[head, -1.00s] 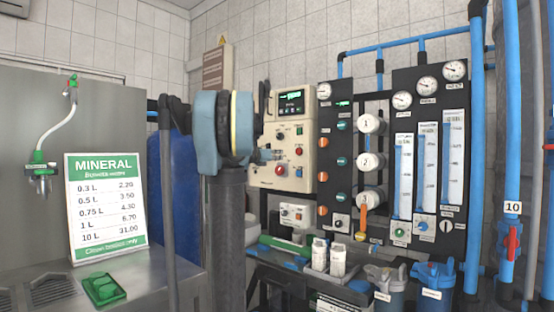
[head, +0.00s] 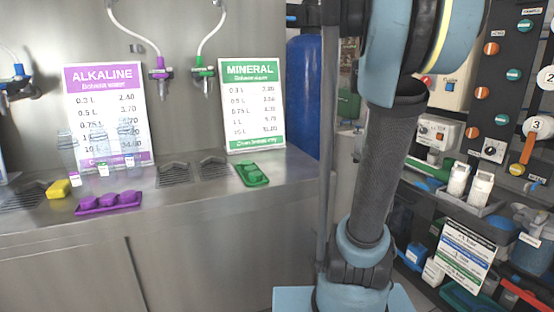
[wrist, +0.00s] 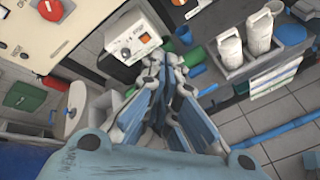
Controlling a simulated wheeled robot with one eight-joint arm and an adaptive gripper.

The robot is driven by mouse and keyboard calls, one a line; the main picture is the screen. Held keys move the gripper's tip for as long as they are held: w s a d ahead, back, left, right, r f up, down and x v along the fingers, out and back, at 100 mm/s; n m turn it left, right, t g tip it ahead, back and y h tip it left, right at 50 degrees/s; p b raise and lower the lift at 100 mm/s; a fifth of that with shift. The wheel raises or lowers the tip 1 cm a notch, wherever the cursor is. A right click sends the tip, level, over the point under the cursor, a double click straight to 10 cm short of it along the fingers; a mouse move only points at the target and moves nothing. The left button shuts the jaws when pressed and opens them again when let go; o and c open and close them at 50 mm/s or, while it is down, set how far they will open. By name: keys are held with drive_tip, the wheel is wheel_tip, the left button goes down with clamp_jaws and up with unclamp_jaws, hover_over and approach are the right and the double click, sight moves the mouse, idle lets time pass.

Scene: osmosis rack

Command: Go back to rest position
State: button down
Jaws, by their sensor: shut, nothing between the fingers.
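In the wrist view my gripper (wrist: 166,62) is shut and empty, its grey and blue fingers close together. It hangs in the air in front of the rack, with a small white control box (wrist: 136,38) just beyond the fingertips. In the head view my arm stands upright at centre right, in front of the rack. My gripper does not show there.
A steel counter (head: 200,225) fills the left, with an alkaline sign (head: 105,85), a mineral sign (head: 252,110), a purple tray (head: 108,203) and a green tray (head: 252,174). White bottles (head: 482,187) stand on the rack at right. Clear floor (wrist: 240,135) shows in the wrist view.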

drive_tip(key=s+a+f+m+g+y, duration=0.1)
drive_tip(key=s+a+f+m+y, duration=0.5)
drive_tip(key=s+a+f, duration=0.7)
drive_tip(key=s+a+f+m+g+y, duration=0.1)
drive_tip(key=s+a+f+m+y, duration=0.5)
drive_tip(key=s+a+f, duration=0.6)
drive_tip(key=a+f, duration=0.4)
drive_tip(key=f, duration=0.4)
drive_tip(key=shift+s+m+g, duration=0.3)
drive_tip(key=shift+s+g, duration=0.1)
drive_tip(key=shift+w+f, duration=0.15)
drive_tip(key=shift+w, duration=0.35)
